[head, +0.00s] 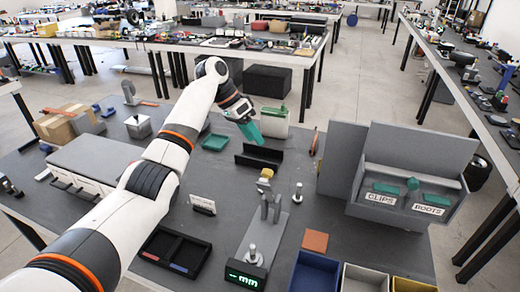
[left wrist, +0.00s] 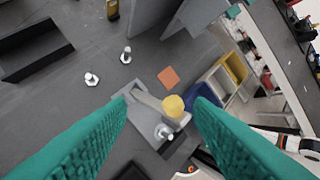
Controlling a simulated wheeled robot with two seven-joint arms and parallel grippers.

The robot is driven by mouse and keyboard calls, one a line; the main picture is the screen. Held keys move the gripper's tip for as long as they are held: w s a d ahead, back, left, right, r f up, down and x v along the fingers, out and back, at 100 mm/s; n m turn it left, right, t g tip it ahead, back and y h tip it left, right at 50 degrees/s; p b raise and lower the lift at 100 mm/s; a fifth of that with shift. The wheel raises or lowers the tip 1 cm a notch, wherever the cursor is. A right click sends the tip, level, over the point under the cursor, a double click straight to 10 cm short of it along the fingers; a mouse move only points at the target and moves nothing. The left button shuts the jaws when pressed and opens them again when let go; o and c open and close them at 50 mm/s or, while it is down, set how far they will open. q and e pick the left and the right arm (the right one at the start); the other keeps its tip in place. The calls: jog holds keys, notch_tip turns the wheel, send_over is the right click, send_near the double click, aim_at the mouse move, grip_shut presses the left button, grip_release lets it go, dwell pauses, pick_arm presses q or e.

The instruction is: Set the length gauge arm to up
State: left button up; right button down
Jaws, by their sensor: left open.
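The length gauge has a grey base plate (head: 238,245), a grey upright bracket (head: 270,208) and a black display (head: 245,277) reading "-- mm". A yellow knob (head: 266,174) shows above the bracket; in the left wrist view the knob (left wrist: 173,105) is at the end of the grey gauge arm (left wrist: 150,100). The gauge arm's exact angle is hard to tell. A bolt (head: 253,254) stands on the plate near the display. My left gripper (head: 250,132) is open and empty, beyond the gauge in the head view. In the wrist view the knob shows between its teal fingers, apart from them.
A black channel (head: 259,157) lies behind the gauge. A loose bolt (head: 298,193) stands to its right. An orange square (head: 315,241) and a blue bin (head: 314,273) are at front right.

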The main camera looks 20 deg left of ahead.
pick_arm(q)
jog(key=shift+s+a+r, duration=0.1)
jog(key=shift+a+r, duration=0.15)
jog(key=shift+r, duration=0.1)
